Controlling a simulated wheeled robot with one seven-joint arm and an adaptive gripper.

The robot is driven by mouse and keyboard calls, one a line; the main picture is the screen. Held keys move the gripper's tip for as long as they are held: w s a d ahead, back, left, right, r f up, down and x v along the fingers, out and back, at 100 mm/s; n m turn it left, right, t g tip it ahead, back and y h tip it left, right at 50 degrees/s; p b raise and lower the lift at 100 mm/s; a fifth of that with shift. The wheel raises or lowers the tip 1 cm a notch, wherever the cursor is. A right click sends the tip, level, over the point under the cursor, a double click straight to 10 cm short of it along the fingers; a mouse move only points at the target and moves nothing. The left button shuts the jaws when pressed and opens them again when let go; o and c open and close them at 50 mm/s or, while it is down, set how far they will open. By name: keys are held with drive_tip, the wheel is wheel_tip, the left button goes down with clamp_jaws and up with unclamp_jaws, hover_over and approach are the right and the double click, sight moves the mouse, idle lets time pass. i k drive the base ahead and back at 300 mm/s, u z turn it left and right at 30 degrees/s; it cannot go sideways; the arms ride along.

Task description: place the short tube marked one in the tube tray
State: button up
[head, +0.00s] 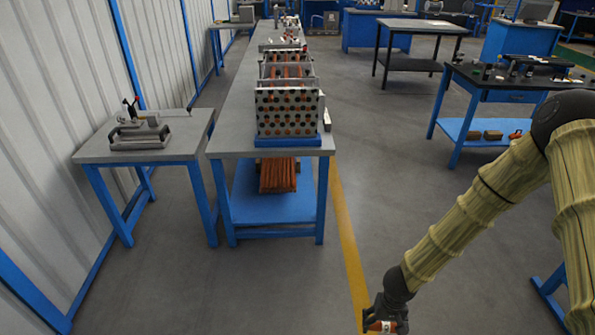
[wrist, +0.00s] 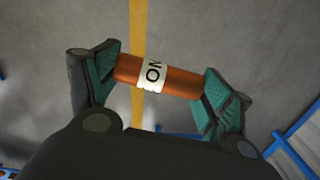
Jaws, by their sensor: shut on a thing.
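My gripper (head: 385,325) is at the bottom edge of the head view, over the floor right of the yellow line. In the wrist view its two green-padded fingers (wrist: 160,78) are shut on the ends of a short copper-coloured tube (wrist: 184,83). The tube lies across between the fingers, slightly tilted. It has a white label band (wrist: 152,75) with black letters, only partly readable. In the head view the tube (head: 379,326) shows as a small orange piece in the gripper. I cannot make out a tube tray for certain in either view.
A long bench (head: 222,142) holds a perforated tube frame (head: 262,122) full of copper tubes. A tube bundle (head: 278,176) lies on its blue lower shelf (head: 240,205). A small table (head: 90,153) stands left, a dark table (head: 470,78) right. The floor between is clear.

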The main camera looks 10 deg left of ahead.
sight(143, 141)
drive_tip(key=u, duration=0.15)
drive_tip(key=i, duration=1.35)
drive_tip(key=u, duration=1)
drive_tip(key=i, duration=1.1)
drive_tip(key=u, duration=0.8)
